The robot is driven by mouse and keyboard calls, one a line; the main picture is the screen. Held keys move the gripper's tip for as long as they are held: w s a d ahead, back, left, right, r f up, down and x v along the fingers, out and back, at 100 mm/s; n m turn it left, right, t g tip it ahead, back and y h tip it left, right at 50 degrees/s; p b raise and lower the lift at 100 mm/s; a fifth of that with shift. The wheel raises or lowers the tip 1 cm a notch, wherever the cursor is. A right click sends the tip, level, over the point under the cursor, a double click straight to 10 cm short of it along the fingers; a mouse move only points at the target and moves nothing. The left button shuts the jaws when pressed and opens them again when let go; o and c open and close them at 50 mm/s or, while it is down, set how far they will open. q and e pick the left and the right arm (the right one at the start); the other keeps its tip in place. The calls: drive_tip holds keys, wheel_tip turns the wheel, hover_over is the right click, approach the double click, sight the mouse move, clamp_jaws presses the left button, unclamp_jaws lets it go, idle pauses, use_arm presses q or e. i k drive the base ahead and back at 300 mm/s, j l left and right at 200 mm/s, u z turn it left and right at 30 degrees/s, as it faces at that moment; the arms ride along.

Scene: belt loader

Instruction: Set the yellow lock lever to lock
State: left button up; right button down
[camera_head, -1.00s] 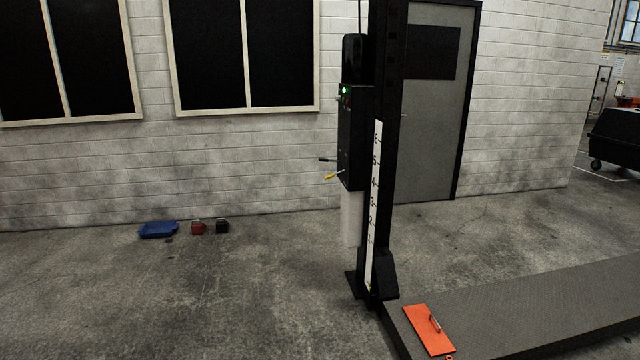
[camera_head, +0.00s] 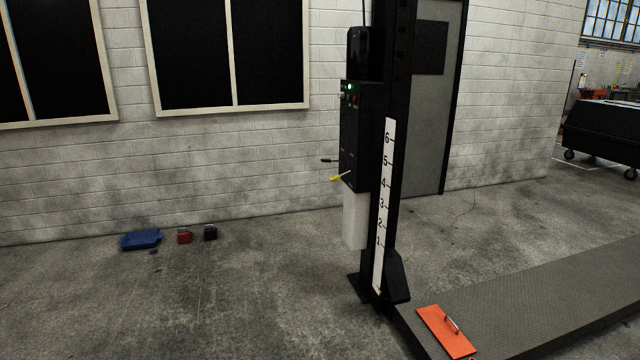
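The yellow lock lever (camera_head: 337,178) sticks out to the left from the lower part of a black control box (camera_head: 352,135) on the lift post. It slants slightly, with its yellow tip lower than its pale shaft. A dark lever (camera_head: 329,160) sticks out just above it. Whether the yellow lever stands at lock cannot be read at this distance. A green light (camera_head: 349,88) glows near the top of the box. Neither of my grippers is in view.
The black post (camera_head: 394,150) bears a white number scale (camera_head: 383,215). A grey ramp (camera_head: 540,295) with an orange plate (camera_head: 446,331) runs to the right. A blue tray (camera_head: 140,239), a red block (camera_head: 184,237) and a black block (camera_head: 210,232) lie by the wall.

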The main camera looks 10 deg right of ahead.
sight(337, 177)
drive_tip(key=i+j+u, duration=0.1)
drive_tip(key=i, duration=0.5)
drive_tip(key=i+j+u, duration=0.1)
drive_tip(key=i+j, duration=0.15)
drive_tip(key=i, duration=0.35)
drive_tip(key=i+l+u, duration=0.1)
drive_tip(key=i+l, duration=0.2)
drive_tip(key=i, duration=0.2)
drive_tip(key=i+l, duration=0.55)
drive_tip(key=i+l+u, duration=0.1)
drive_tip(key=l, duration=0.3)
drive_tip(key=i+l+u, duration=0.1)
drive_tip(key=i+l, duration=0.25)
drive_tip(key=l, duration=0.75)
drive_tip(key=i, duration=0.05)
